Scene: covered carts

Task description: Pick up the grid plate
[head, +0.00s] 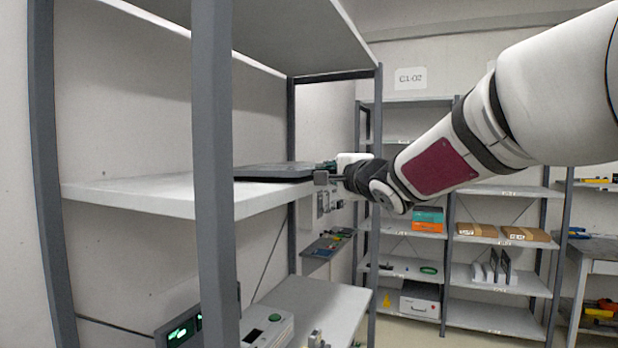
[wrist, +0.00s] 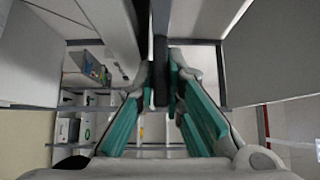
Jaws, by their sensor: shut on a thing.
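The grid plate (head: 272,171) is a thin, dark, flat plate. In the head view it lies level at the right end of the upper shelf board, on or just above it; I cannot tell which. My gripper (head: 324,177) is at the plate's right edge, reaching in from the right, and is shut on it. In the wrist view the plate shows edge-on as a dark upright strip (wrist: 160,72) between the two teal fingers of my gripper (wrist: 160,88). The plate's grid pattern cannot be made out.
The shelf board (head: 150,196) is otherwise bare in view. A grey rack post (head: 213,150) stands in front of it. Below are a device with a green button (head: 266,332) and a grey surface (head: 325,295). A rack with boxes (head: 428,219) stands behind.

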